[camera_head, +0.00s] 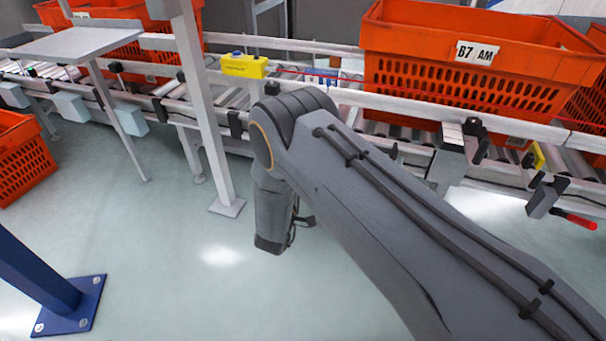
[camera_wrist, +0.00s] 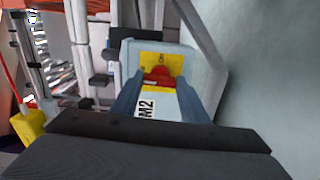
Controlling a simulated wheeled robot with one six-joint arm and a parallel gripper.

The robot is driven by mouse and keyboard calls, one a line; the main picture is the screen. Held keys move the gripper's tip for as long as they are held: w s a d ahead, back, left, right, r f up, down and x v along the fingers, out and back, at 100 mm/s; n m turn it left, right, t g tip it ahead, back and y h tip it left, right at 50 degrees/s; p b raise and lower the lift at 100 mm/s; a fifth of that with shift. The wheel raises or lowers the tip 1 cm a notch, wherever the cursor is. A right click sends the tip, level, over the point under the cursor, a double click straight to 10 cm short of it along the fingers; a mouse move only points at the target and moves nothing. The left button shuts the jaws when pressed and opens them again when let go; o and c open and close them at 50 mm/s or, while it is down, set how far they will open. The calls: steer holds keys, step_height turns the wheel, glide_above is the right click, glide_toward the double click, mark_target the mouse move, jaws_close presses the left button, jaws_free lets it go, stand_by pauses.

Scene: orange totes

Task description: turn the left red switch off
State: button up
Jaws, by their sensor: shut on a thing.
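In the wrist view a red switch (camera_wrist: 158,77) sits on a yellow plate (camera_wrist: 175,60) on the face of a pale grey box (camera_wrist: 128,50). A label reading M2 (camera_wrist: 147,108) is below the switch. My gripper (camera_wrist: 158,86) has its two blue-grey fingers on either side of the switch, shut on it. The exact contact at the fingertips is hard to make out. In the head view my arm hides the switch, and the gripper's fingers do not show there.
A roller conveyor with a white rail (camera_head: 330,95) runs behind my arm. An orange tote marked B7 AM (camera_head: 420,40) stands on it. A yellow box (camera_head: 244,65) with a red cord is on the rail. A grey post (camera_head: 205,120) stands to the left. The floor in front is clear.

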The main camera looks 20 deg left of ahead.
steer(key=shift+n, duration=0.5)
steer(key=o, duration=1.1)
steer(key=shift+c, duration=0.2)
steer(key=s+p, duration=0.2)
steer(key=s, duration=0.5)
steer(key=shift+s+d, duration=0.15)
steer(key=shift+s, duration=0.25)
